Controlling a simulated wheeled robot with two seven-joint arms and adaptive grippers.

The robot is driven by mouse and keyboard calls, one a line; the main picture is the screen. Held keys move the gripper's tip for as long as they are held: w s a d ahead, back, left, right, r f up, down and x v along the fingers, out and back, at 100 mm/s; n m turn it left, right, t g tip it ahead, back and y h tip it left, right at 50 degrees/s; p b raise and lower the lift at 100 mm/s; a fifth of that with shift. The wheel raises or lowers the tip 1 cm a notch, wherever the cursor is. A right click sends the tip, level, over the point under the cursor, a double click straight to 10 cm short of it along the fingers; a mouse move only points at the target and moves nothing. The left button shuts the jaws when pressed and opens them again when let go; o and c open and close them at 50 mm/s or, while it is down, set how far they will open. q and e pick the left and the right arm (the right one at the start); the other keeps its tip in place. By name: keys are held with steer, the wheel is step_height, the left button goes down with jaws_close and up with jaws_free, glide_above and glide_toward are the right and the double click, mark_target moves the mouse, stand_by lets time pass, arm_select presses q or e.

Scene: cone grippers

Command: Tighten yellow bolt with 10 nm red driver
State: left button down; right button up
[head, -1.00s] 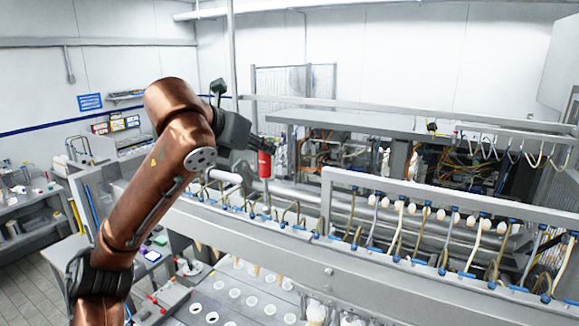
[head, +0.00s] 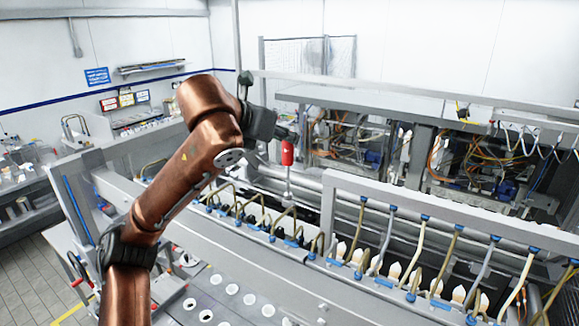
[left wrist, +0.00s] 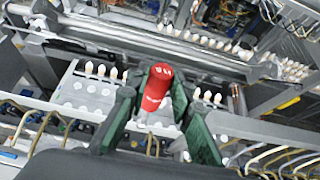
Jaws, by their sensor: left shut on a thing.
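My left gripper (head: 283,134) is shut on the red driver (head: 287,152) and holds it upright above the machine. The driver's metal shaft points down toward the row of bent tubes. In the left wrist view the red driver (left wrist: 157,86) stands between the two green-padded fingers, its top facing the camera. Its tip is hidden there by the handle. I cannot make out a yellow bolt in either view. My right gripper is not in view.
A grey machine rail (head: 345,190) with hanging tubes and blue fittings runs across the right. Open bays with wiring (head: 470,165) lie behind it. A panel with round white holes (head: 232,289) is below. A white wall closes the back.

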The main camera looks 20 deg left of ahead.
arm_select(q)
step_height(320, 180, down, 9)
steer(key=shift+s, duration=0.3)
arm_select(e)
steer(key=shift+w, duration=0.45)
arm_select(q)
steer(key=shift+w+a+f, duration=0.1)
steer(key=shift+s+f+b, duration=0.15)
steer(key=shift+f+b, duration=0.45)
steer(key=shift+f, duration=0.6)
steer(key=shift+s+f+b, duration=0.15)
steer(key=shift+f+b, duration=0.4)
steer(key=shift+f, duration=0.65)
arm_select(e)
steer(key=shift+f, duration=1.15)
arm_select(q)
steer(key=shift+p, duration=0.35)
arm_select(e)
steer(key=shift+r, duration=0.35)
